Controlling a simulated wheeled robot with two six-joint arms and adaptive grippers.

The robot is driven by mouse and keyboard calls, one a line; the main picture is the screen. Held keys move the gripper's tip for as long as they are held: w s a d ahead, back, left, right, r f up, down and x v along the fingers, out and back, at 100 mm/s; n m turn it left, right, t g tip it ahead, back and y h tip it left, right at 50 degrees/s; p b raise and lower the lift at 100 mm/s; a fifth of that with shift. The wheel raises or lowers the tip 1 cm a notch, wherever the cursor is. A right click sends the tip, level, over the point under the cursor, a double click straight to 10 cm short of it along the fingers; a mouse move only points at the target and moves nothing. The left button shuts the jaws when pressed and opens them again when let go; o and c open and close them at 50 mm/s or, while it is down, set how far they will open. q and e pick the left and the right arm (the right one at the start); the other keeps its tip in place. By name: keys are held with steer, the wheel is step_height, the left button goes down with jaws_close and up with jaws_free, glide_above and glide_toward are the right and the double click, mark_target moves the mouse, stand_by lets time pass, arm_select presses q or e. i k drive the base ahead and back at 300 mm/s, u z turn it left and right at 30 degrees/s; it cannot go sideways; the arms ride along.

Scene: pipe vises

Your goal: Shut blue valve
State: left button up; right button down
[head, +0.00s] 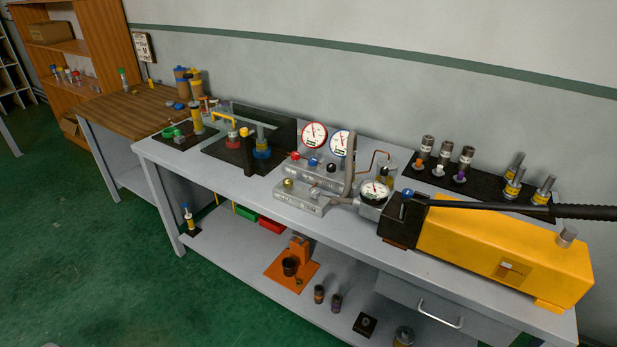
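A small blue valve knob (313,162) sits on a grey manifold block (325,173) on the workbench, near the picture's middle. A red knob (296,156) is to its left and a dark knob (331,168) to its right. Two round gauges stand behind the block, one red-rimmed (314,135) and one blue-rimmed (341,143). The blue knob is too small to tell how far it is turned. Neither of my grippers is in view.
A yellow hand pump (490,246) with a long black handle (500,208) fills the bench's right end. A third gauge (374,193) and a lower grey block (301,197) stand in front of the manifold. Black vise plates (232,158) lie to the left. Green floor (90,260) is clear.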

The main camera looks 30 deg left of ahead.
mark_target(312, 161)
steer(key=u, duration=0.7)
steer(key=i, duration=1.35)
steer(key=z, duration=3.05)
steer(key=k, duration=1.6)
